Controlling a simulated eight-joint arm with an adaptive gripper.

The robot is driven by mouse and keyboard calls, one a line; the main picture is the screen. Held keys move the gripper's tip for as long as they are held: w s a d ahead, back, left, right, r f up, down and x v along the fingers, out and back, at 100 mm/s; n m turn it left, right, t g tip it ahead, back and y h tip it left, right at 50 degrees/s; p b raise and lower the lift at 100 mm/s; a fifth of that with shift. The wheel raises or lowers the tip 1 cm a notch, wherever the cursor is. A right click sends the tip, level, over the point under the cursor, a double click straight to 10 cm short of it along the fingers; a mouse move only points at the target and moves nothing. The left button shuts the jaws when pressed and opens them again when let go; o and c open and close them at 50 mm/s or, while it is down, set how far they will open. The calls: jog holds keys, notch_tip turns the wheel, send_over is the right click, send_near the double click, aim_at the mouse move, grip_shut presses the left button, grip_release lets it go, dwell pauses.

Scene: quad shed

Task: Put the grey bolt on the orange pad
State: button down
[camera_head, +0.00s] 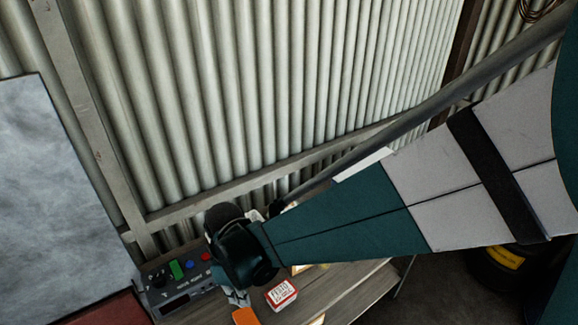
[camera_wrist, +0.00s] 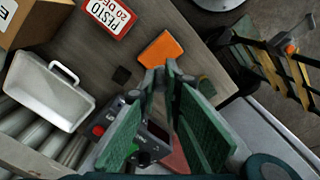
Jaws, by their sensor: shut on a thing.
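The orange pad (camera_wrist: 161,48) lies on the grey-brown tabletop, just beyond my fingertips in the wrist view. In the head view, part of the pad (camera_head: 245,316) shows at the bottom edge. My gripper (camera_wrist: 160,78) has green fingers that come close together at the tips, on the near side of the pad in the picture. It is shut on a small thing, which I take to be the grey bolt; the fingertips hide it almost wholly. I see no bolt elsewhere. In the head view, my gripper (camera_head: 238,298) is partly hidden by my arm, near the pad.
A white tray (camera_wrist: 50,95), a cardboard box (camera_wrist: 32,22) and a dark square (camera_wrist: 122,75) are on the table too. A control box with coloured buttons (camera_head: 180,283) stands left of my gripper.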

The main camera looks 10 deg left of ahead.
jog(key=shift+f, duration=0.35)
send_over(247, 320)
jog(key=shift+a+f+b, duration=0.1)
jog(key=shift+f+b, duration=0.2)
jog(key=shift+f, duration=2.5)
jog(key=shift+f, duration=0.1)
jog(key=shift+f, duration=2)
jog(key=shift+f+b, duration=0.1)
jog(key=shift+b, duration=0.3)
jog(key=c, duration=2.9)
grip_release()
jog(key=o, duration=0.4)
jog(key=shift+r+p, duration=0.85)
jog(key=shift+r, duration=5.3)
